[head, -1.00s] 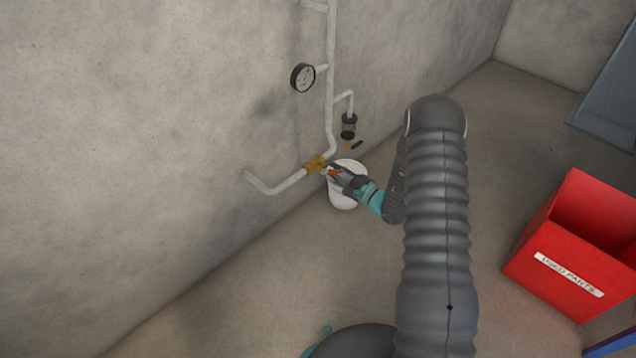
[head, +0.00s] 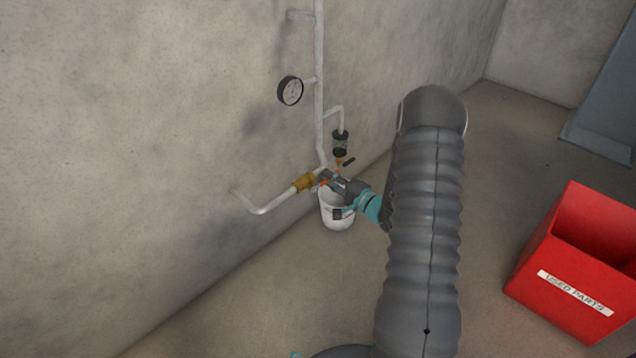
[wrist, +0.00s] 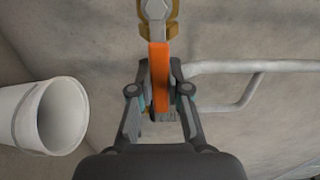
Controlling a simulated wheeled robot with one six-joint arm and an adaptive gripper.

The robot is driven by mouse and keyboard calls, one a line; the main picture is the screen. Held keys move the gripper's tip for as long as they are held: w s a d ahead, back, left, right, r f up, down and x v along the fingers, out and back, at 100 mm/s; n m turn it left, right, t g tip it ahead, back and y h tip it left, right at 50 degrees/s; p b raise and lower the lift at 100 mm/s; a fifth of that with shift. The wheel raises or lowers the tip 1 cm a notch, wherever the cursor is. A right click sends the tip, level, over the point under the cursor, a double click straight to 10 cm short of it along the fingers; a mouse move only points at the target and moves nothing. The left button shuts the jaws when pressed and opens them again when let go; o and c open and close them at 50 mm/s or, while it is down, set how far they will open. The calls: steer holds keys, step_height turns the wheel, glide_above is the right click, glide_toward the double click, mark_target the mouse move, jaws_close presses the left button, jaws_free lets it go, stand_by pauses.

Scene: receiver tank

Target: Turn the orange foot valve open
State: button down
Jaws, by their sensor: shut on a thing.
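The orange foot valve has a brass body (head: 305,182) on the white pipe low on the wall; the brass also shows at the top of the wrist view (wrist: 160,28). Its orange lever (wrist: 160,75) runs from the brass body down between my fingers in the wrist view. My gripper (wrist: 158,100) is shut on the lever, one finger on each side. In the head view my gripper (head: 332,181) is at the valve, and little of the orange lever shows there.
A white bucket (head: 338,215) stands on the floor just below my gripper. A gauge (head: 290,90) and a small drain fitting (head: 340,141) with a dark handle are on the pipe above. A red used-parts bin (head: 560,290) stands at the right.

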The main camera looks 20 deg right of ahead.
steer(key=shift+s+a, duration=0.1)
steer(key=c, duration=1.1)
jaws_free()
steer(key=v, duration=1.2)
